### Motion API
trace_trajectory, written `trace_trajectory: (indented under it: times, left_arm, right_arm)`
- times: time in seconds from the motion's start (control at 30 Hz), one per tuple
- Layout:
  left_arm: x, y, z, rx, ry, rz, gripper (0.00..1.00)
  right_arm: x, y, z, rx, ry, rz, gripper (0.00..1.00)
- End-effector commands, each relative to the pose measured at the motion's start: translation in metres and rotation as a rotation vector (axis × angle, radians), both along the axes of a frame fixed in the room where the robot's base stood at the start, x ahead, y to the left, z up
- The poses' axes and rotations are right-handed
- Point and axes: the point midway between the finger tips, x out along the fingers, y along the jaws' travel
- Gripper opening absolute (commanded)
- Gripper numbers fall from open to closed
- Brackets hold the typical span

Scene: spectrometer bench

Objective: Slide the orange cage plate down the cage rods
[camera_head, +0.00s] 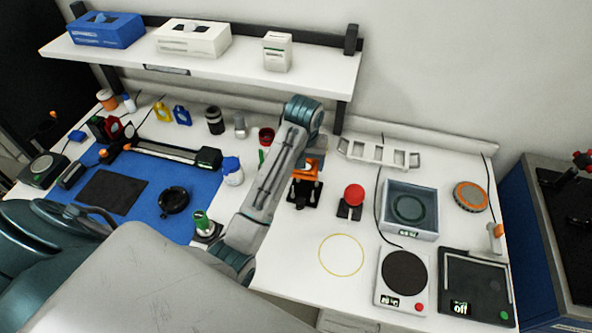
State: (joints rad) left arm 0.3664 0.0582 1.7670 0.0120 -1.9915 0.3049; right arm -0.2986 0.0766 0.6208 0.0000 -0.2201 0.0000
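The orange cage plate (303,169) is at the middle of the bench, above a black base (302,199). Short pale cage rods (317,190) show below the plate, beside the base. One arm, which appears to be my left, reaches up and across the bench, and its wrist bends down over the plate. My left gripper (311,156) is at the plate, but its fingers are mostly hidden behind the forearm and wrist. I cannot tell whether it grips the plate or only touches it. My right gripper is not in view.
A red-topped button box (351,201) stands close right of the base. A white slotted rack (378,154) lies behind it. A yellow ring (341,255) marks clear bench in front. A white bottle (232,171) and a blue mat (205,189) lie left of the forearm.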

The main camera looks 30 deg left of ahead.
Motion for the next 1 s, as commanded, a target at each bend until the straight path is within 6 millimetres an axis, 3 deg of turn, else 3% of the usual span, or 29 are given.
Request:
trace_trajectory:
  times: [0.47,0.7,1.0]
  left_arm:
    - [0.002,0.0,0.0,0.001,-0.001,-0.017,0.43]
    - [0.002,0.0,-0.016,0.0,0.0,-0.017,0.43]
    - [0.002,-0.001,-0.04,0.001,-0.001,-0.016,0.43]
  right_arm:
    - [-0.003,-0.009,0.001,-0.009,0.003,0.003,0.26]
    - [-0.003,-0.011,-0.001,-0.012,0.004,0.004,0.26]
    - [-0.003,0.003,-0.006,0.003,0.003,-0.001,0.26]
